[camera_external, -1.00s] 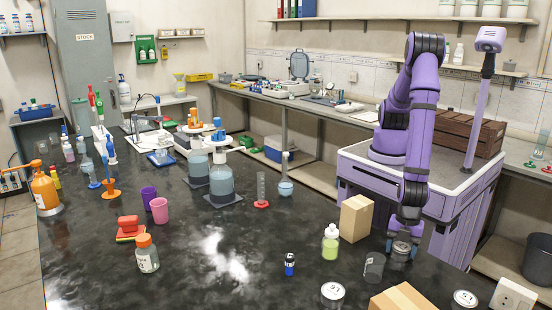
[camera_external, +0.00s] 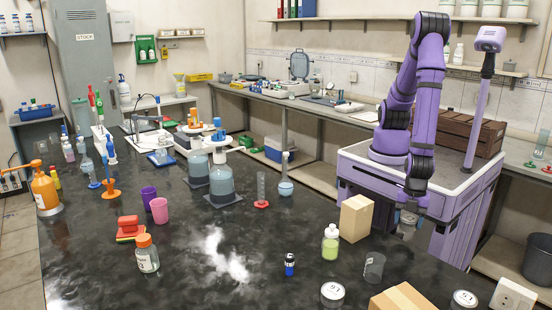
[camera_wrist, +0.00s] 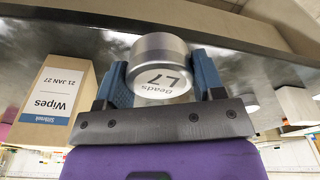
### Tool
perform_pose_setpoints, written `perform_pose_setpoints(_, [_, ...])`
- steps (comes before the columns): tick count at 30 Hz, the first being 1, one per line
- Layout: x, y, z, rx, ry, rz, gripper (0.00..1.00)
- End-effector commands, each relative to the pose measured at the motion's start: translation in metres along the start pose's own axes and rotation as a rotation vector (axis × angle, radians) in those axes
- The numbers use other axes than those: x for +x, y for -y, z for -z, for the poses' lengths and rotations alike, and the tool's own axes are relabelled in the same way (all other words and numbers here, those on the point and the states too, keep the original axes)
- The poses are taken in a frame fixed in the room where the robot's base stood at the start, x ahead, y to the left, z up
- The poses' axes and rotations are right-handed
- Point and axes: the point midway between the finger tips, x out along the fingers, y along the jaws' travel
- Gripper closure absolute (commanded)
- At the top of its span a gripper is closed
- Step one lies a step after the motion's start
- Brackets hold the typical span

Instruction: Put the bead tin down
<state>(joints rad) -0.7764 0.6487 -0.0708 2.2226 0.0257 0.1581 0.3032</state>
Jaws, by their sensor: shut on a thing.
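In the external view the tin (camera_external: 406,228) is small and partly hidden by the gripper, near the bench's far right edge. It hangs to the right of the brown carton.
The dark bench (camera_external: 215,285) has free room at front centre. Two lidded tins (camera_external: 332,294) (camera_external: 464,299) stand in front.

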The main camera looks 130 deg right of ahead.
Motion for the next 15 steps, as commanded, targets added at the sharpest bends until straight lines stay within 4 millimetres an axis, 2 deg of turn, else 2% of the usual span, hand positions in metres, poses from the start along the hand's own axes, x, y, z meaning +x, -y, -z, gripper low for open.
perform_pose_setpoints(3, [-0.006,0.0,-0.026,-0.001,0.0,0.0,0.62])
perform_pose_setpoints(9, [-0.012,0.0,-0.053,0.001,0.0,0.0,0.62])
perform_pose_setpoints(12, [-0.013,0.001,-0.056,0.0,-0.001,0.0,0.62])
perform_pose_setpoints(15, [-0.014,0.004,-0.044,-0.006,-0.003,0.003,0.62])
